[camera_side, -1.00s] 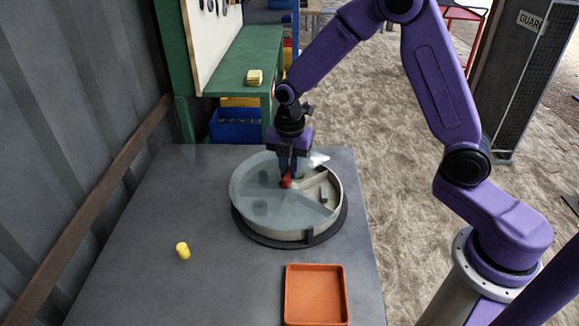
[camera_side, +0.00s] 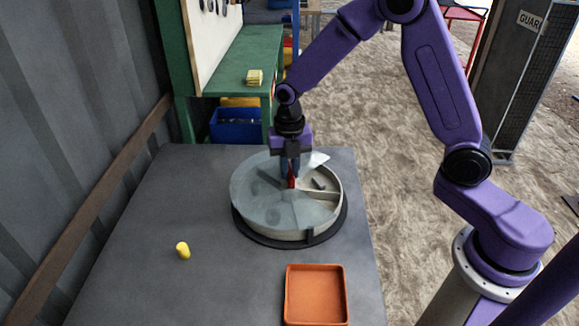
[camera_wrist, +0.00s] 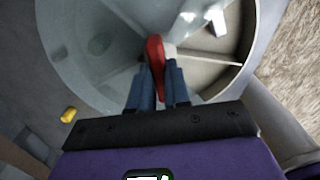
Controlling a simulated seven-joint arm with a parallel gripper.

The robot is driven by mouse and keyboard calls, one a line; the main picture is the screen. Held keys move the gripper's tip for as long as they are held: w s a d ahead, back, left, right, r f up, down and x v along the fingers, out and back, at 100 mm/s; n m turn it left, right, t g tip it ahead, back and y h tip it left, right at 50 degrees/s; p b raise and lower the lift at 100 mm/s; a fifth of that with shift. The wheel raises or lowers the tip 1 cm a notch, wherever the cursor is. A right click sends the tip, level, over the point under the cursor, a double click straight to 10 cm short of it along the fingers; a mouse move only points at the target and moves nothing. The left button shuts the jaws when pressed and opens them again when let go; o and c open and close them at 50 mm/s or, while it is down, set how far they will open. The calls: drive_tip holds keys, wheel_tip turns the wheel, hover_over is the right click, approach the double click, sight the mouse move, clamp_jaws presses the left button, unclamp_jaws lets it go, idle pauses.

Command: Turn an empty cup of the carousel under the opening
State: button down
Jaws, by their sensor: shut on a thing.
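The round carousel (camera_side: 300,234) stands on the grey table under a translucent cover (camera_side: 262,205) with a wedge-shaped opening at its right. In the opening, a thin divider (camera_wrist: 205,54) separates two cups. The visible part of the near cup (camera_side: 328,200) looks empty. My gripper (camera_side: 290,180) points down at the middle, shut on the red handle (camera_wrist: 155,55). Cups under the cover show only faintly, with a dark spot (camera_wrist: 98,44) in one.
A yellow cylinder (camera_side: 183,250) lies on the table left of the carousel. An orange tray (camera_side: 316,293) sits at the front, right of the middle. A green bench (camera_side: 245,60) with a yellow stack stands behind.

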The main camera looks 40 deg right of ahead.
drive_tip(key=shift+a+n, duration=0.1)
drive_tip(key=shift+n, duration=4.1)
drive_tip(key=c, duration=1.1)
unclamp_jaws()
drive_tip(key=shift+r, duration=0.1)
wheel_tip(320, 180, up, 17)
drive_tip(key=shift+r, duration=0.15)
